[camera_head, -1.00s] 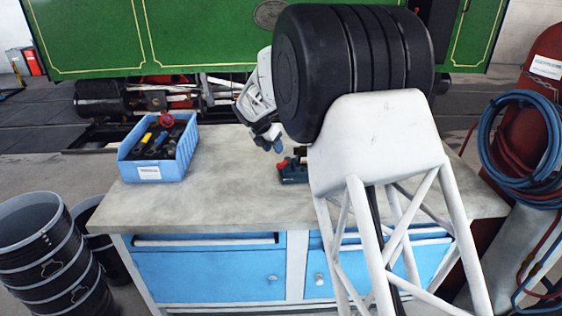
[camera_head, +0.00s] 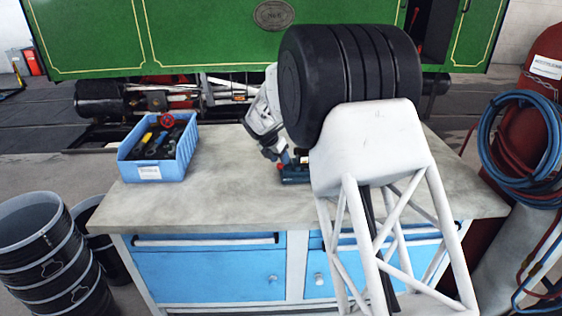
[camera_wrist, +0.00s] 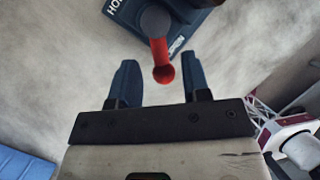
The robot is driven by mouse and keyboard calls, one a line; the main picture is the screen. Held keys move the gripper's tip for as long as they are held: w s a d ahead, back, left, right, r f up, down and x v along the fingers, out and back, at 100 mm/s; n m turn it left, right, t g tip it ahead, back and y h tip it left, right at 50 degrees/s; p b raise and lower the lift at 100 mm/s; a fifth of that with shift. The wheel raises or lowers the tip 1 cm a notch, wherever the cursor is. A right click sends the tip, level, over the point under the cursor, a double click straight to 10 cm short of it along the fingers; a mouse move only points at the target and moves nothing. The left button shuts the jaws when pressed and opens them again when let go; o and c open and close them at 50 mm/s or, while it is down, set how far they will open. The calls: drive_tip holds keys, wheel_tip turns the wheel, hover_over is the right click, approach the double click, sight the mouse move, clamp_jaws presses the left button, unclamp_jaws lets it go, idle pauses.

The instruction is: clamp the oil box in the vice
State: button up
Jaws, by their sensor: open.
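A dark blue vice (camera_head: 295,174) stands on the bench, partly hidden behind my arm. In the wrist view the vice (camera_wrist: 190,16) is at the top, cut off by the frame edge. Its handle (camera_wrist: 162,70) has a red end pointing at my gripper. My gripper (camera_wrist: 159,66) is open and empty, with blue fingers. In the picture the red end lies between the fingertips; I cannot tell whether they are at the same height. In the head view my gripper (camera_head: 283,157) is beside the vice. I cannot make out the oil box in either view.
A blue crate (camera_head: 150,172) of tools stands at the bench's left end. The grey bench top (camera_head: 215,205) is clear between crate and vice. A white-and-magenta object (camera_wrist: 295,145) is at the wrist view's lower right. The green tram (camera_head: 200,30) stands behind.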

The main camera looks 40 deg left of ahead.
drive_tip(key=shift+x, duration=0.85)
drive_tip(key=c, duration=0.7)
